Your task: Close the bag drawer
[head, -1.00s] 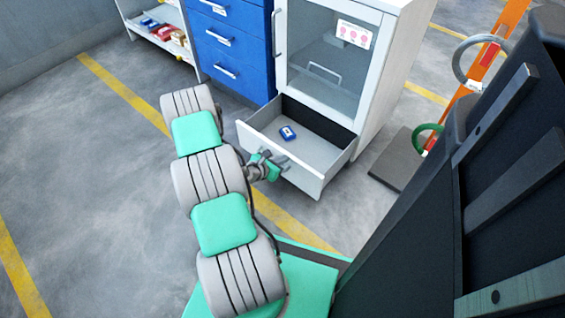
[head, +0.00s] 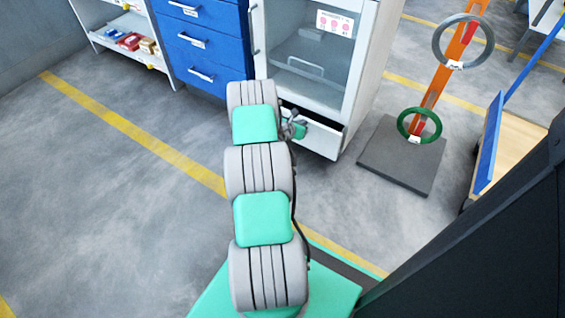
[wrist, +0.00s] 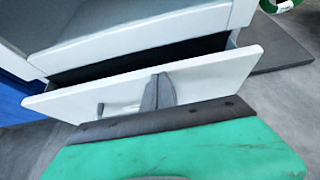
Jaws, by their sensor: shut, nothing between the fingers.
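The bag drawer (head: 320,138) is the white drawer at the bottom of the white glass-door cabinet (head: 366,60). It stands out only a little, with a narrow dark gap behind the top of its front. In the wrist view its white front (wrist: 215,78) slants across the picture, with the dark gap above it. My gripper (head: 295,127) is shut and empty at the drawer front. Its fingers (wrist: 158,93) overlap the front near the grey handle (wrist: 101,108); whether they touch it I cannot tell. My arm hides the drawer's left part in the head view.
A blue drawer cabinet (head: 205,45) stands left of the white cabinet, and a low shelf with small boxes (head: 130,41) further left. An orange stand with rings rises from a dark base plate (head: 395,160) at right. The floor at left is clear.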

